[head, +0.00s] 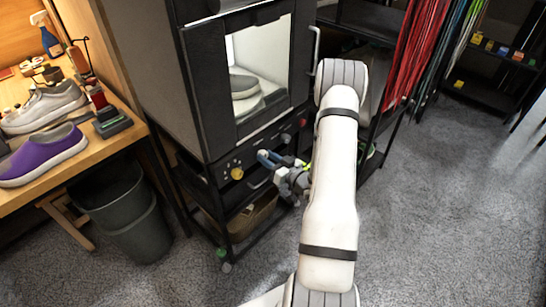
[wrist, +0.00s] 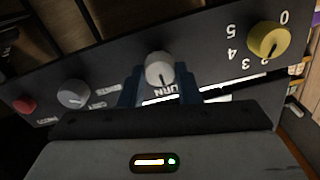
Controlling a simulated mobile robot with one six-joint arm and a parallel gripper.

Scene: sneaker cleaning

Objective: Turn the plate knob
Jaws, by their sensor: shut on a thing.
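The plate knob (wrist: 159,68) is a light grey round knob on the dark control panel, with partly hidden lettering ending in "URN" beside it in the wrist view. Its dark pointer line faces down in that picture. My gripper (wrist: 159,84) is shut on this knob, with one blue finger on each side. In the head view my gripper (head: 270,160) is at the front panel below the cabinet window, right of the yellow knob.
A yellow knob (wrist: 268,38) with numbers is on one side, and another grey knob (wrist: 73,93) and a red button (wrist: 25,105) are on the other. The black cabinet (head: 225,85) holds a shoe behind its window. A workbench (head: 110,145) with sneakers stands left, above a bin (head: 125,215).

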